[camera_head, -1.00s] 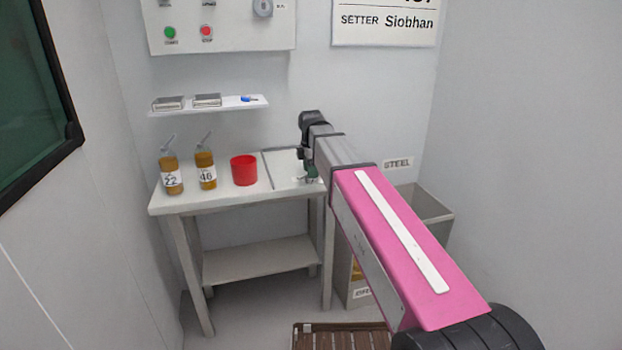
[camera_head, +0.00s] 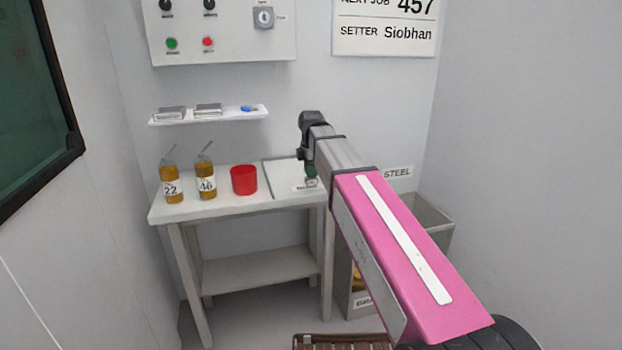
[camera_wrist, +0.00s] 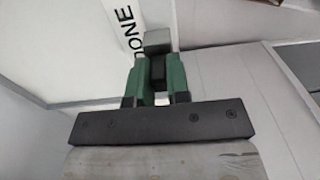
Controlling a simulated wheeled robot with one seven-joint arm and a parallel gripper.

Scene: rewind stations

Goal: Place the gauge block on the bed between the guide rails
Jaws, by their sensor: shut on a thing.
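My gripper (camera_head: 311,170) has green fingers and hangs over the right end of the white table. In the wrist view my gripper (camera_wrist: 158,62) is shut on a small grey block, which looks like the gauge block (camera_wrist: 158,39). The gauge block also shows in the head view (camera_head: 311,183), below the fingers, near the front of a framed white area (camera_head: 285,176). In the wrist view, part of the word "DONE" (camera_wrist: 122,18) shows beside the block. I cannot tell whether the block touches the surface. No bed or guide rails can be made out.
Two numbered amber bottles (camera_head: 171,186) (camera_head: 206,179) and a red cup (camera_head: 244,180) stand on the table (camera_head: 232,203), left of my gripper. A wall shelf (camera_head: 210,116) holds grey blocks and a blue item. Bins (camera_head: 428,215) stand right of the table; a brown slatted mat (camera_head: 342,342) lies on the floor.

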